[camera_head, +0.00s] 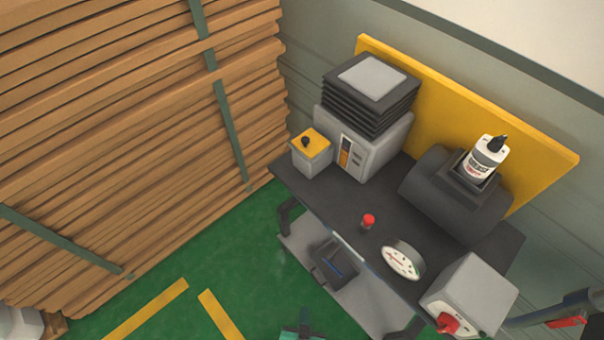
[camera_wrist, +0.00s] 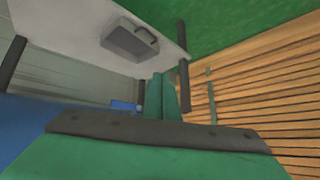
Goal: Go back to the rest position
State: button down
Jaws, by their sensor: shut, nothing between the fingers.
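My gripper (camera_wrist: 160,78) shows in the wrist view as two green fingers lying side by side, shut with nothing between them. It is in free air near a light grey panel with a dark grey box-like part (camera_wrist: 128,42). In the head view only a small teal and dark piece shows at the bottom edge, too cut off to tell what it is.
A dark workbench (camera_head: 330,215) carries a grey machine (camera_head: 365,140), a dark cylinder block with a white bottle (camera_head: 487,160), a red button (camera_head: 368,221), a gauge (camera_head: 402,261) and a grey switch box (camera_head: 472,292). Stacked timber (camera_head: 120,130) stands left. Green floor (camera_head: 250,240) between is clear.

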jog(key=s+r+n+t, duration=0.1)
jog(key=s+r+t, duration=0.1)
jog(key=r, duration=1.3)
jog(key=s+r+n+t, duration=0.1)
jog(key=s+r+t, duration=0.2)
jog(key=r, duration=1.3)
jog(key=shift+s+a+r+n+t+y, duration=0.15)
jog(key=shift+a+r+n+t+y, duration=0.25)
jog(key=shift+t, duration=0.4)
jog(key=shift+f, duration=0.25)
